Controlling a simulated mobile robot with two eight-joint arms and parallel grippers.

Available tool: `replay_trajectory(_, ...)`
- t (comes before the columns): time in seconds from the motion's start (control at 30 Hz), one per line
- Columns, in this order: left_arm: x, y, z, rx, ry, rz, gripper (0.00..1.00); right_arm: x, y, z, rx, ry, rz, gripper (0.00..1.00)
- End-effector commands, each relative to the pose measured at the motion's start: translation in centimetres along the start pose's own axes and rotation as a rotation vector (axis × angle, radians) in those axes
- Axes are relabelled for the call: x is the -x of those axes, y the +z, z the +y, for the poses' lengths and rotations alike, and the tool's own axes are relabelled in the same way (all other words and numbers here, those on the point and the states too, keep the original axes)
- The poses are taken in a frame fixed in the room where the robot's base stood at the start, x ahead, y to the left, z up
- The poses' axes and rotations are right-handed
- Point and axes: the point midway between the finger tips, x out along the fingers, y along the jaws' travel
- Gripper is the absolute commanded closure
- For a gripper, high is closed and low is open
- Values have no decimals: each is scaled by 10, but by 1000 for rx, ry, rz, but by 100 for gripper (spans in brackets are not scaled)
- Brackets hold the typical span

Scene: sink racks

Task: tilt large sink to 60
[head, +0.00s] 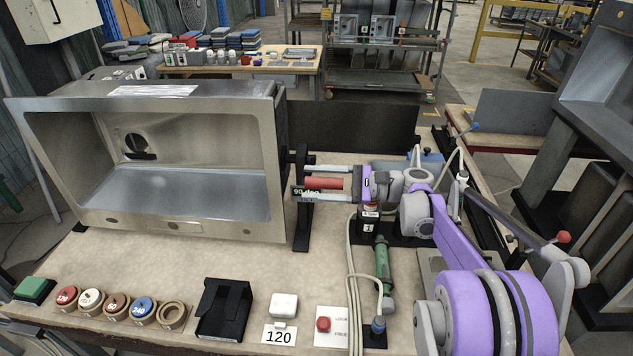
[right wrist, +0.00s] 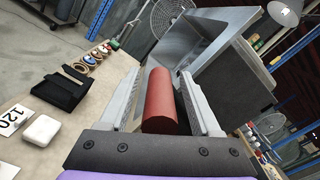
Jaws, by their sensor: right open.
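The large sink (head: 200,191) is a steel basin at the left in the head view, its open side facing me. It also shows behind the handle in the right wrist view (right wrist: 208,42). A red cylindrical handle (head: 325,183) stands out to the right of its black support (head: 302,228). A "90 deg" label (head: 306,192) is by the support. My right gripper (head: 320,182) is open, with one finger on each side of the handle. In the right wrist view the handle (right wrist: 158,100) lies between the two fingers (right wrist: 160,88). My left gripper is out of view.
Along the bench front are a green block (head: 35,290), several round coloured pieces, a black holder (head: 224,310), a white button (head: 284,305) above a "120" card (head: 279,335), and a red lock/free button (head: 323,324). A green cylinder (head: 382,260) and cables are near my right arm.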

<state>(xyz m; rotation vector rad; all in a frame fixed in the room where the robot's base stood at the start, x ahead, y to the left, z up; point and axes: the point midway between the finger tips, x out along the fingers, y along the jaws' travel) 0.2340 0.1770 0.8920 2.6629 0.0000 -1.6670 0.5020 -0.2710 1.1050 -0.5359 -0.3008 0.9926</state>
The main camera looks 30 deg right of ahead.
Motion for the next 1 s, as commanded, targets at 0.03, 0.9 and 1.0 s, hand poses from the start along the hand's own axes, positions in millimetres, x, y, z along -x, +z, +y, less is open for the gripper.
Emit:
replay_trajectory(0.03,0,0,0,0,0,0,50,0,0,0,0,0,0,36)
replay_trajectory(0.9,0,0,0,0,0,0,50,0,-1,1,-1,3,1,100)
replay_trajectory(1.0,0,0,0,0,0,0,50,0,-1,1,-2,4,2,100)
